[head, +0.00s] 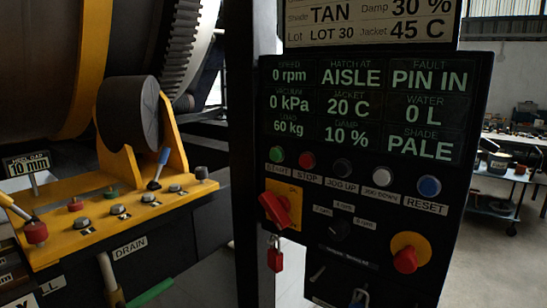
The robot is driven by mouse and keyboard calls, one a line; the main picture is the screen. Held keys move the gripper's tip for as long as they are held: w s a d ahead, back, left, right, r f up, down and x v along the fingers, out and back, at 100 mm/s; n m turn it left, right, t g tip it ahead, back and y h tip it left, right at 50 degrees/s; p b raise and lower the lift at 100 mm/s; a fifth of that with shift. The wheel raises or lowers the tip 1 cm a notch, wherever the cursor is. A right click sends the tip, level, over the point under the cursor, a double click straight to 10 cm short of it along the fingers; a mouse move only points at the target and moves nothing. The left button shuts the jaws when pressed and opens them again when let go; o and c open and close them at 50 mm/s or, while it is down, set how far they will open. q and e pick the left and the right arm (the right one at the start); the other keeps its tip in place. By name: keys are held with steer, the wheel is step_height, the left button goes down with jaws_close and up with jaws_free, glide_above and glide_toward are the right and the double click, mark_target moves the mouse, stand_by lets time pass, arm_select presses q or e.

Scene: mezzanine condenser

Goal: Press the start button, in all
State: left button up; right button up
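The start button (277,155) is a small green round button at the left end of a button row on the dark control panel (255,120). A label reading START sits just under it. To its right are the red stop button (307,160), a black jog up button (343,167), a pale jog down button (382,177) and the blue reset button (429,186). The display (365,105) above reads 0 rpm, HATCH AT AISLE, FAULT PIN IN, 0 kPa, 20 C, 0 L, 60 kg, 10 % and PALE. Neither gripper is in view.
Below the row are a red rotary switch (273,208), a red padlock (275,255) and a red emergency knob (405,260) on yellow. A yellow roller stand (110,220) with several knobs is at left. A cart (500,175) stands behind right.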

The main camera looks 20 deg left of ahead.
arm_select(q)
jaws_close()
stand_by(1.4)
